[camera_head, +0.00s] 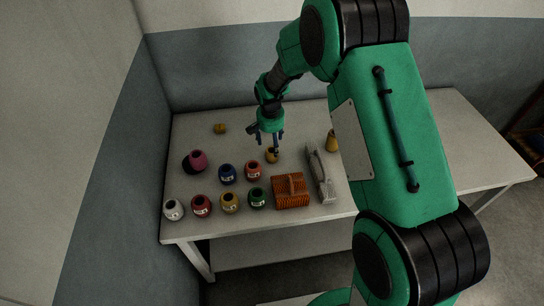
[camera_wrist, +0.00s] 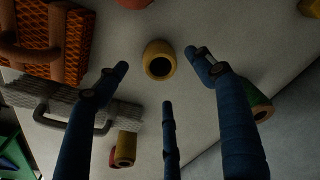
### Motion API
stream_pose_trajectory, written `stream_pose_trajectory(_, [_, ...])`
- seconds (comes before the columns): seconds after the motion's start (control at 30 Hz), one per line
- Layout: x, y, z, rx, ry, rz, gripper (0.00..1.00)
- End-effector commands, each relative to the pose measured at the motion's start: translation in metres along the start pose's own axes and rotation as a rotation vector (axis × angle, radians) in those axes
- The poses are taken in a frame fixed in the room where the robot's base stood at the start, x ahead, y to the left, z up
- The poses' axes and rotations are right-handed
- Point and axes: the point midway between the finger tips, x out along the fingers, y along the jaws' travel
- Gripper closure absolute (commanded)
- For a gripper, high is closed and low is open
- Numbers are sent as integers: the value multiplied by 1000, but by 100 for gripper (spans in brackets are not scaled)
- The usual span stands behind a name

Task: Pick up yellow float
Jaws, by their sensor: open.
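A small yellow, barrel-shaped float (camera_wrist: 158,60) with a dark round opening lies on the table, framed by the fingertips in the wrist view. In the head view it shows (camera_head: 272,157) just below my gripper (camera_head: 266,140). The float is apart from the fingers; the exact height gap cannot be told. Other yellow pieces are a small one (camera_head: 220,128) at the back left, one (camera_head: 332,142) beside my arm and a labelled one (camera_head: 230,202) in the front row.
An orange ribbed basket (camera_head: 290,203) with a handle and a long grey tool (camera_head: 321,178) lie to the front right. Labelled round pots, including a blue one (camera_head: 227,174) and a red one (camera_head: 253,170), stand at the front left.

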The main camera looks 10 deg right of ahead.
Motion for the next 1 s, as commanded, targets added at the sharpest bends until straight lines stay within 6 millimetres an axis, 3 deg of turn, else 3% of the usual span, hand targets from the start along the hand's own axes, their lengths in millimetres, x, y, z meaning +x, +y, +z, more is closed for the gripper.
stream_pose_trajectory(0.2, [25, 0, 0, 0, 0, 0, 32])
stream_pose_trajectory(0.7, [32, 0, 0, 0, 0, 0, 32])
stream_pose_trajectory(1.0, [62, -1, 2, 0, -1, 1, 32])
